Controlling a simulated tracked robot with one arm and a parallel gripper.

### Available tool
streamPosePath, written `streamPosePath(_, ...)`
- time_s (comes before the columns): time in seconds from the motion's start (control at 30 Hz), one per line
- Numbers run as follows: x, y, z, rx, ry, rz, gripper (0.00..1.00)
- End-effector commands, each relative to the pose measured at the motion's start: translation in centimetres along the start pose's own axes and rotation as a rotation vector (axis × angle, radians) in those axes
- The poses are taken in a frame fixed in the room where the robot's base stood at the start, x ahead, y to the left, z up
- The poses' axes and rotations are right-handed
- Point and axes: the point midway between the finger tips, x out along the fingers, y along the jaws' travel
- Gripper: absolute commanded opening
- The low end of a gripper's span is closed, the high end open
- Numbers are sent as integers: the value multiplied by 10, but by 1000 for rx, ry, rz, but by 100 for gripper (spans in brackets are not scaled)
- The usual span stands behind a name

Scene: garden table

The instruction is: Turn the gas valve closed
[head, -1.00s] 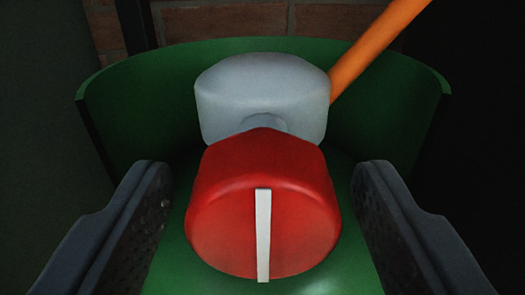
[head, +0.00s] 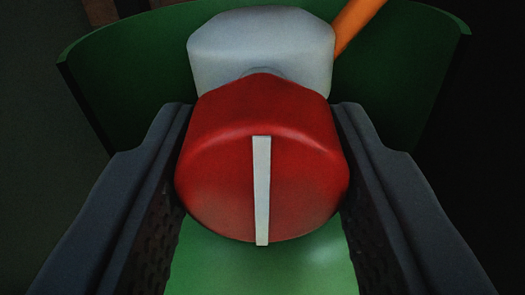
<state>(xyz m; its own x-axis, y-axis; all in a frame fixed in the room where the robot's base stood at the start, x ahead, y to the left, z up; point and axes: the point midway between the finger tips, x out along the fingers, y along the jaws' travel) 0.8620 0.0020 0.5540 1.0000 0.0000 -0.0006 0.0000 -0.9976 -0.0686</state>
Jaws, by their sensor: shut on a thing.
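The gas valve is a red knob (head: 220,170) with a white stripe (head: 262,190) on its face, in the middle of the head view. The stripe runs almost straight up and down in the picture. Behind the knob is a grey valve body (head: 260,45). My gripper (head: 262,125) has one dark finger on each side of the knob and is shut on it. The finger faces against the knob are partly hidden.
A green curved collar (head: 110,85) stands around the back and sides of the valve. An orange hose (head: 355,22) runs from the grey body to the upper right. The green surface (head: 262,272) shows below the knob.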

Motion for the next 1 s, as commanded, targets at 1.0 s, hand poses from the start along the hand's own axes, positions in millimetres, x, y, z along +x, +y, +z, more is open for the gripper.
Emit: streamPosePath(1.0,0,1,-2,884,0,6,15)
